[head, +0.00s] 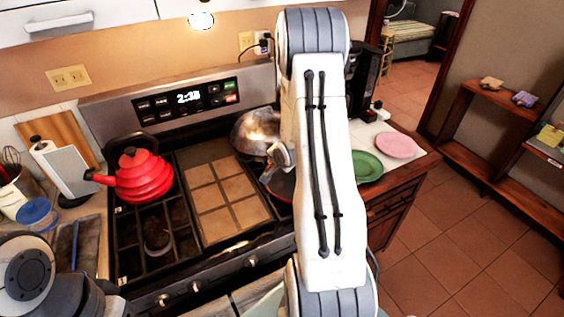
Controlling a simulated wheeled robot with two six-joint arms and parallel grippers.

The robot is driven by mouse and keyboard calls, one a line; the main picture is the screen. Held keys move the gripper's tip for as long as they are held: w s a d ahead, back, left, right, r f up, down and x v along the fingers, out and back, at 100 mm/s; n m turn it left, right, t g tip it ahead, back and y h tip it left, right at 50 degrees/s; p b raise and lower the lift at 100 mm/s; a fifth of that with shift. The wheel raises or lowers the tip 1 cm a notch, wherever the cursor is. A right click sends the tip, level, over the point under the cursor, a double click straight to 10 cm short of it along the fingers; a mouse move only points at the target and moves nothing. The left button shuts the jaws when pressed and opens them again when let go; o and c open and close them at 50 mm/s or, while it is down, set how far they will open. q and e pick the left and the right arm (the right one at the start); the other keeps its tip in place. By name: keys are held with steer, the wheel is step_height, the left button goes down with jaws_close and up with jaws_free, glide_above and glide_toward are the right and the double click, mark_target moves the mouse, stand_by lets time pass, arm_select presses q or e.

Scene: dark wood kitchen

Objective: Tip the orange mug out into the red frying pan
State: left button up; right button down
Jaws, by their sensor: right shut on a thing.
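My right arm crosses the middle of the head view and hides much of the stove's right side. My right gripper (279,157) shows only in part at the arm's left edge, over the right burners. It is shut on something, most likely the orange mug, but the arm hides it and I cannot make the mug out. Part of the red frying pan (282,187) shows just below the gripper, on the right of the stove. The rest of the pan is behind my arm. My left gripper is out of view; only part of my left arm shows at bottom left.
A red kettle (144,177) stands on the left burners. A metal bowl-shaped thing (255,131) is at the back right of the stove. A green plate (366,166) and a pink plate (396,144) lie on the right counter. The stove's middle griddle (220,200) is clear.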

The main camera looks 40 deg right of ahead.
steer(key=shift+t, duration=0.4)
steer(key=shift+s, duration=0.1)
stand_by(0.3)
steer(key=shift+f+t, duration=0.1)
steer(key=shift+t, duration=0.8)
steer(key=shift+m, duration=0.3)
steer(key=shift+s+d+f+t+y, duration=0.1)
steer(key=shift+s+t+y, duration=0.1)
steer(key=shift+t+y, duration=0.35)
steer(key=shift+t+h, duration=0.25)
